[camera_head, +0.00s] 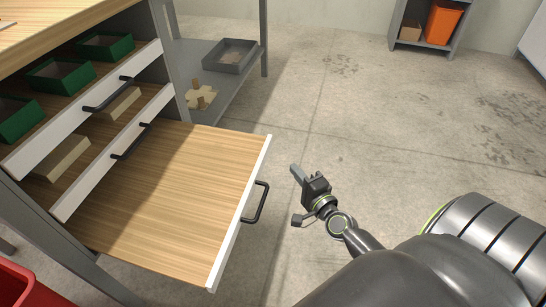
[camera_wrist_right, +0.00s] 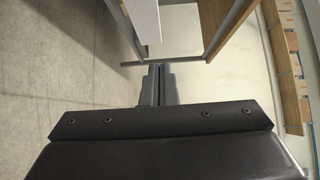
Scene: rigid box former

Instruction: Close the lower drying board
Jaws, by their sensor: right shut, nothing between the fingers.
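The lower drying board (camera_head: 180,190) is a bare wooden board with a white front edge and a black bar handle (camera_head: 257,203). In the head view it sticks far out of the workbench towards the right. My right gripper (camera_head: 297,172) is shut and empty. It appears just right of the handle in the head view, apart from it. In the right wrist view the two closed fingers (camera_wrist_right: 158,84) show in the middle, with nothing between them. My left gripper is not in view.
Two higher boards with white fronts and black handles (camera_head: 108,95) sit above, holding green trays (camera_head: 105,46) and beige boxes (camera_head: 62,158). A grey shelf with a grey tray (camera_head: 233,56) stands behind. A red bin (camera_head: 22,288) is at lower left. The concrete floor at right is clear.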

